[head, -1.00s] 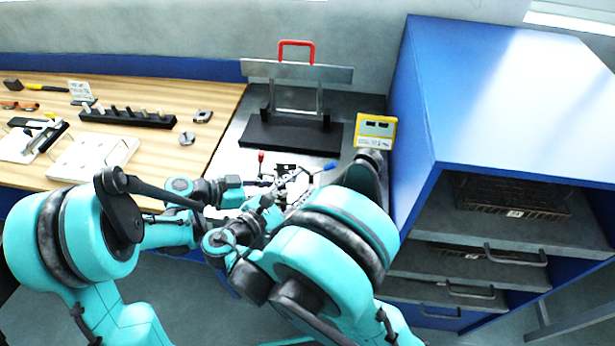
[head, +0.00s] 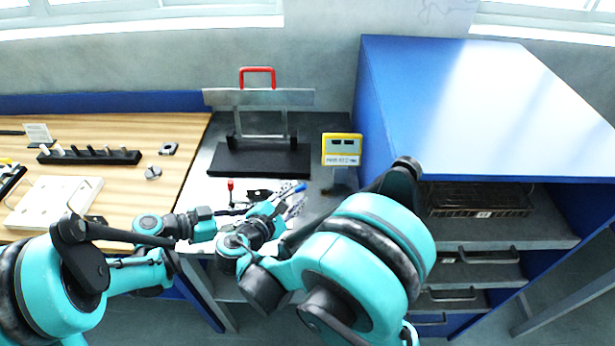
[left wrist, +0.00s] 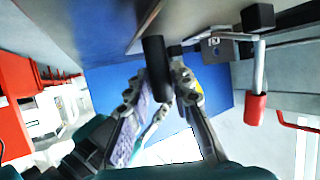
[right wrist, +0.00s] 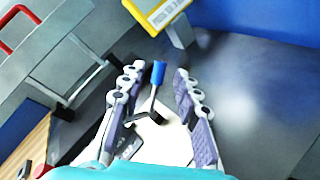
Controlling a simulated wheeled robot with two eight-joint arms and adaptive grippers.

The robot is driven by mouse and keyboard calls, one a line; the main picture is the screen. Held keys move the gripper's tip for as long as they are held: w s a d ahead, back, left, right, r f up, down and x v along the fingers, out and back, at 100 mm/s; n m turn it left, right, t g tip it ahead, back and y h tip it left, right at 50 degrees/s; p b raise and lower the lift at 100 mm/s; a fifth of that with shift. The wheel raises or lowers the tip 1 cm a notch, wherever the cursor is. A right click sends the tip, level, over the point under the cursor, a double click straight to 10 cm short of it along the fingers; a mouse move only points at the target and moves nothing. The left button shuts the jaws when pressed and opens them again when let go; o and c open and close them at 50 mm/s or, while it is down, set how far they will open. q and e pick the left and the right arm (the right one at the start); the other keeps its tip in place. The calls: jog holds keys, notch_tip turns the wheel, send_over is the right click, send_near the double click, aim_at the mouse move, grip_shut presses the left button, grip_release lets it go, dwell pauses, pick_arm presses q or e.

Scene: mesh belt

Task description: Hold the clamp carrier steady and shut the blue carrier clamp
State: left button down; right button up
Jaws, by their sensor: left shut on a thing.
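In the left wrist view my left gripper (left wrist: 162,88) is shut on a black grip (left wrist: 155,62); the red handle (left wrist: 255,108) is to the right. In the right wrist view my right gripper (right wrist: 156,80) is open, with the blue handle (right wrist: 157,72) between its fingertips, apart from both.
A black-based stand with a red handle (head: 257,71) is behind the carrier. A yellow-framed sign (head: 342,149) stands at its right. A blue cabinet (head: 480,110) with shelves blocks the right side. A wooden bench (head: 188,130) with a peg rack (head: 90,157) is left.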

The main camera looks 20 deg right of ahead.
jog(key=x, duration=0.9)
jog(key=shift+w+d+f, duration=0.1)
jog(key=shift+d, duration=0.1)
grip_shut()
